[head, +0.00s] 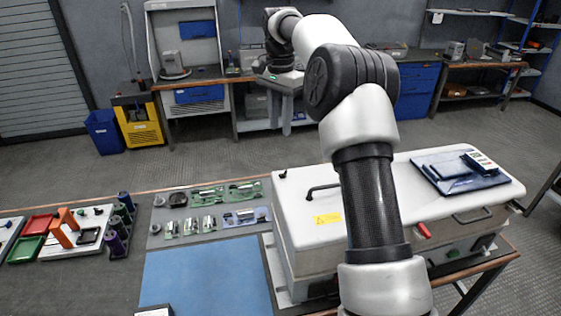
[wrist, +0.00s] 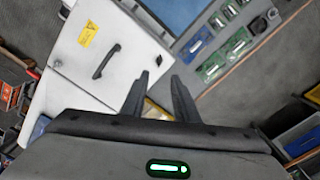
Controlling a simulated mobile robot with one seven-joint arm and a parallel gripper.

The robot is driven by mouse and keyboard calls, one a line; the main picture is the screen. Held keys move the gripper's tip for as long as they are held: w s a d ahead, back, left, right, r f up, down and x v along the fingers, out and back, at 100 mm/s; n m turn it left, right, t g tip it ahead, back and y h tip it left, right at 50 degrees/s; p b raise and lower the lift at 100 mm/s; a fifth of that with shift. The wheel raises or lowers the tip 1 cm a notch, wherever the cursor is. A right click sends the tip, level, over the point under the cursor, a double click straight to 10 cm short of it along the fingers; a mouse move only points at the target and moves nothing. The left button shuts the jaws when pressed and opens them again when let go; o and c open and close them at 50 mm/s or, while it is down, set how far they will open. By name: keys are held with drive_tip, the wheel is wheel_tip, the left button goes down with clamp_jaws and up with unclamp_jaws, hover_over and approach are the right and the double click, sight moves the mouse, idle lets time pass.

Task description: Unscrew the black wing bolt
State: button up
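The black wing bolt (head: 283,174) looks like a small dark piece at the far left corner of the white box lid (head: 300,205). In the wrist view a small dark piece that I take for it (wrist: 159,60) shows at the lid's edge, just beyond the tips of my gripper (wrist: 160,77). My gripper's two dark fingers are apart with nothing between them. In the head view my gripper (head: 287,115) hangs well above the box, pointing down. It appears apart from the bolt.
A black bar handle (head: 323,190) and a yellow label (head: 327,218) are on the lid. Blue panels (head: 460,172) lie on its right side. A blue mat (head: 205,280) and several green boards (head: 207,196) are to the left. The air around my gripper looks clear.

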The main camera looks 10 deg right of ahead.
sight(283, 174)
wheel_tip(283, 174, down, 17)
drive_tip(key=shift+r, duration=0.1)
idle(0.3)
clamp_jaws()
